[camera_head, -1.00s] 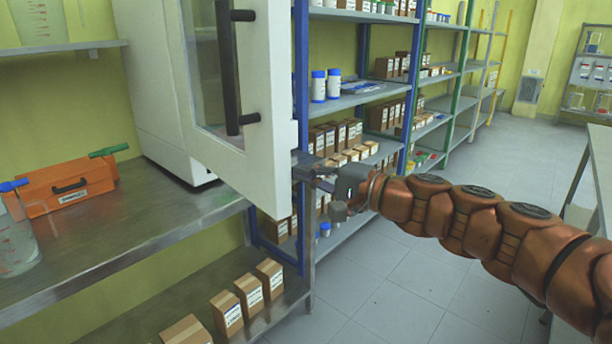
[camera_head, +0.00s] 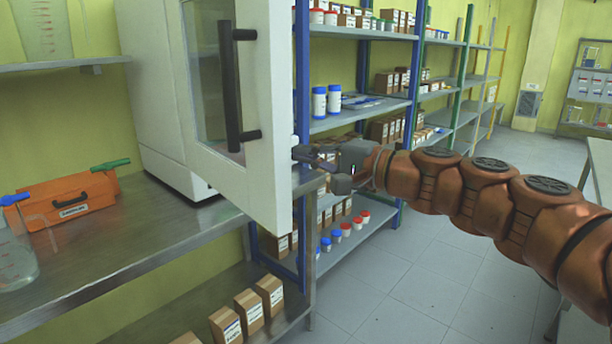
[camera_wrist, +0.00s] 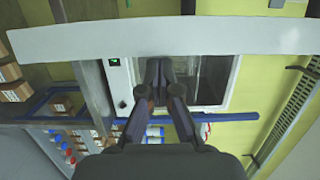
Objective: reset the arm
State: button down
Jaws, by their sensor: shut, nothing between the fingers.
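My arm (camera_head: 480,185) reaches in from the right in the head view. My gripper (camera_head: 305,153) is shut and empty, close to the outer edge of the open white cabinet door (camera_head: 272,120). I cannot tell whether it touches the door. In the wrist view my gripper (camera_wrist: 158,72) shows with its fingers together, in front of the white door edge (camera_wrist: 200,38) and the cabinet body beyond it. The black door handle (camera_head: 232,85) is to the left of my gripper, and nothing holds it.
The cabinet stands on a metal bench (camera_head: 150,225) with an orange box (camera_head: 70,197) and a glass vessel (camera_head: 12,250). Shelves (camera_head: 350,115) with boxes and bottles stand behind my gripper. Open floor (camera_head: 410,290) lies below my arm.

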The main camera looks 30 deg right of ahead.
jog(key=shift+r, duration=1.55)
